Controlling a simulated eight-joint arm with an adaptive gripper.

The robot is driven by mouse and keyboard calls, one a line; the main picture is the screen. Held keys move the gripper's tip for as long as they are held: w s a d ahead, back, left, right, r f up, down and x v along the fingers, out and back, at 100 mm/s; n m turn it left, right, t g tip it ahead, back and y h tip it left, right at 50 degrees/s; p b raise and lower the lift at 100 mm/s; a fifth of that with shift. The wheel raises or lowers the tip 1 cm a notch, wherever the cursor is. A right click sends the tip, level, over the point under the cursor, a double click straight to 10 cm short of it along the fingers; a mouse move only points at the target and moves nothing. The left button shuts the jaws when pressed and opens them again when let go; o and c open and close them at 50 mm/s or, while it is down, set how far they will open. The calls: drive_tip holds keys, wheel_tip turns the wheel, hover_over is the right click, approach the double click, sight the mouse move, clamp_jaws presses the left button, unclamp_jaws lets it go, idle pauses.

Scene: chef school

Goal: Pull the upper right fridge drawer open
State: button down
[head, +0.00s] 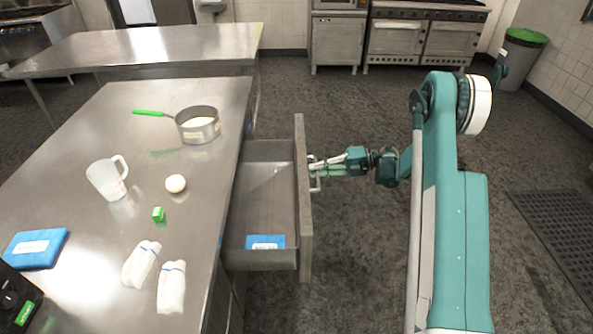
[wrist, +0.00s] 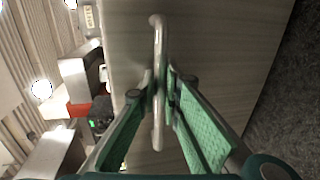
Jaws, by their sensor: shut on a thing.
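A grey drawer (head: 265,195) stands pulled well out from the right side of the steel counter, and its inside shows in the head view. Its front panel (head: 303,225) faces right and also fills the middle of the wrist view (wrist: 215,45). A metal bar handle (head: 317,188) sits on the panel. My gripper (head: 318,170) reaches it from the right. In the wrist view my gripper (wrist: 160,90) has its green fingers closed around the middle of the handle (wrist: 158,35).
A blue packet (head: 265,242) lies in the drawer. The counter (head: 95,140) holds a saucepan (head: 198,125), a clear jug (head: 107,178), a white ball-shaped item (head: 175,184), a small green block, two white cloth rolls and a blue packet.

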drive_tip(key=f+v, duration=0.2)
drive_tip(key=v, duration=0.7)
drive_tip(key=f+v, duration=0.1)
drive_tip(key=v, duration=0.8)
drive_tip(key=shift+d+f, duration=0.35)
drive_tip(key=shift+d, duration=0.05)
drive_tip(key=c, duration=2.5)
unclamp_jaws()
drive_tip(key=v, duration=0.7)
drive_tip(key=shift+d, duration=0.2)
drive_tip(key=shift+r, duration=0.1)
